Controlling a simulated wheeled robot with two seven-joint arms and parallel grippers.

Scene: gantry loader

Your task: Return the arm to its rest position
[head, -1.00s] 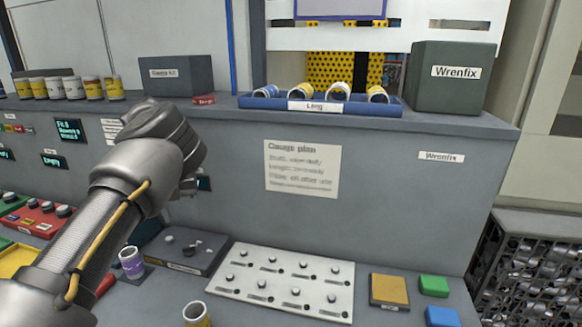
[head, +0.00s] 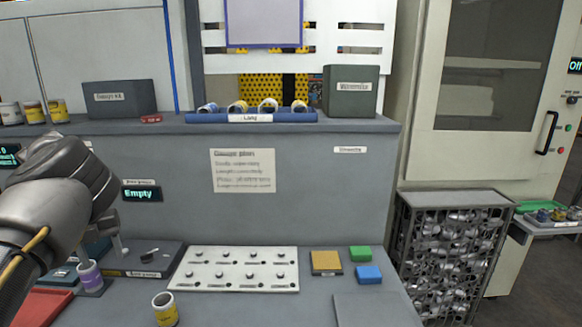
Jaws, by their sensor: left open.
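My left arm comes in from the left edge, and its left gripper (head: 110,228) hangs over the back left part of the bench, partly hidden behind my own wrist. It is open, and I see nothing held in it. Below it, a purple-banded cup (head: 91,276) stands on a small dark base beside a dark grey fixture block (head: 142,260). A yellow-banded cup (head: 165,309) stands apart at the front of the bench. My right gripper is not in view.
A white plate with several knobs (head: 236,269) lies on the bench, with a tan pad (head: 326,262), green block (head: 360,253) and blue block (head: 369,274) to its right. A blue tray (head: 205,117) with cups sits on the shelf. A wire-mesh bin (head: 452,255) stands at right.

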